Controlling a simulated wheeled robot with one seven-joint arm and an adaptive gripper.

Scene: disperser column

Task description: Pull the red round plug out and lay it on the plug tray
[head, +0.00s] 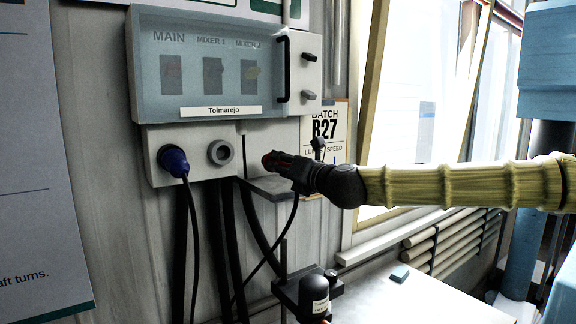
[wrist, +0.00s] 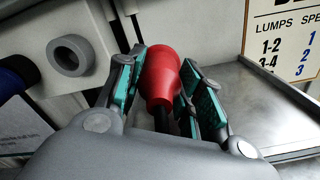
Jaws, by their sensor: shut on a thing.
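The red plug (wrist: 162,75) is between the two fingers of my gripper (wrist: 163,88), which is shut on it. In the head view, only a bit of the red plug (head: 268,160) shows beyond my gripper (head: 277,164). A dark cable hangs from it. The round grey socket (head: 220,152) on the panel is empty and stands left of the plug, apart from it. It also shows in the wrist view (wrist: 70,55). A flat grey metal tray (wrist: 268,90), seemingly the plug tray, lies right of and below the plug. It also shows in the head view (head: 262,190). I cannot tell the gap between plug and tray.
A blue plug (head: 173,160) with a black cable sits in the panel left of the grey socket. A glass-fronted switch box (head: 200,70) with a black handle is above. A dark stand with a bottle (head: 314,290) is below, beside a pale bench (head: 415,300).

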